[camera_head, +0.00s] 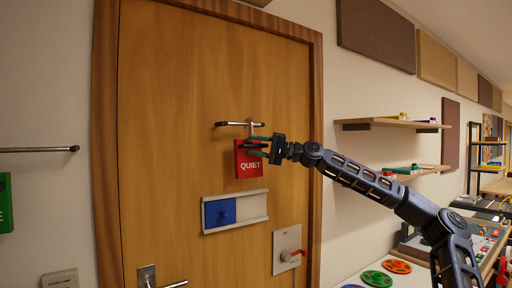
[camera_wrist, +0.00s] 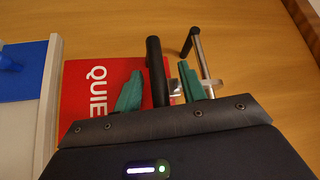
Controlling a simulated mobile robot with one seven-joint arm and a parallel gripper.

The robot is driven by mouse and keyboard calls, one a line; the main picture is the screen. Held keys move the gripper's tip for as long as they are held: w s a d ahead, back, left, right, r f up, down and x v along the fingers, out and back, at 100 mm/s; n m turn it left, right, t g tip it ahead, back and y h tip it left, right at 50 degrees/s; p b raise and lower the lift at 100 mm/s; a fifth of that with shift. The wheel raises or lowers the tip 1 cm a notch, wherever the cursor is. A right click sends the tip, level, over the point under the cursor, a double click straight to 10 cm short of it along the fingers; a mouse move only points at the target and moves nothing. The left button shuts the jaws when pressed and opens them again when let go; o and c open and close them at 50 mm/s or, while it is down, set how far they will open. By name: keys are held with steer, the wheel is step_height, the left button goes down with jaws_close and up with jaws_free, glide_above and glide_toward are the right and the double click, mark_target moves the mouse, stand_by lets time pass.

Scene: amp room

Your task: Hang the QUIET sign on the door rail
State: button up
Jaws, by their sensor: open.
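The red QUIET sign (camera_head: 248,162) is upright against the wooden door, just below the short door rail (camera_head: 232,124). A small pale hook piece (camera_head: 252,130) rises from the sign's top to the rail and appears to be over it. My gripper (camera_head: 258,148) is at the sign's top right, with its teal fingers apart. In the wrist view the fingers (camera_wrist: 160,88) stand open on either side of a dark bar (camera_wrist: 154,70). The red sign (camera_wrist: 95,75) lies behind, partly hidden by a finger, and the metal rail (camera_wrist: 203,65) shows to the right.
A door handle (camera_head: 165,283) is at the bottom. A wall rail (camera_head: 40,150) and green sign (camera_head: 6,205) are left. Shelves (camera_head: 390,123) are right.

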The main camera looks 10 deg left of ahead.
steer(key=v, duration=1.1)
steer(key=s+a+f+n+h, duration=0.1)
steer(key=s+a+f+h, duration=0.2)
steer(key=s+a+f, duration=0.5)
steer(key=s+a+f+n+h, duration=0.15)
steer(key=a+f+h, duration=0.25)
steer(key=a+f, duration=0.55)
steer(key=s+d+f+t+h, duration=0.1)
steer(key=d+f+h, duration=0.3)
steer(key=f, duration=0.7)
steer(key=s+d+f+t+h, duration=0.1)
steer(key=s+d+f+h, duration=0.2)
steer(key=f, duration=0.9)
steer(key=w+d+m+t+h, duration=0.25)
steer(key=d+h, duration=0.35)
steer(key=d, duration=1.7)
steer(key=s+d+r+m+t, duration=0.1)
steer(key=s+d+r, duration=0.3)
steer(key=s+d, duration=0.5)
steer(key=s+d+r+m+t, duration=0.2)
steer(key=s+d+r, duration=0.3)
steer(key=s+d, duration=0.4)
steer(key=d+m, duration=0.1)
steer(key=d, duration=0.5)
steer(key=shift+r, duration=0.15)
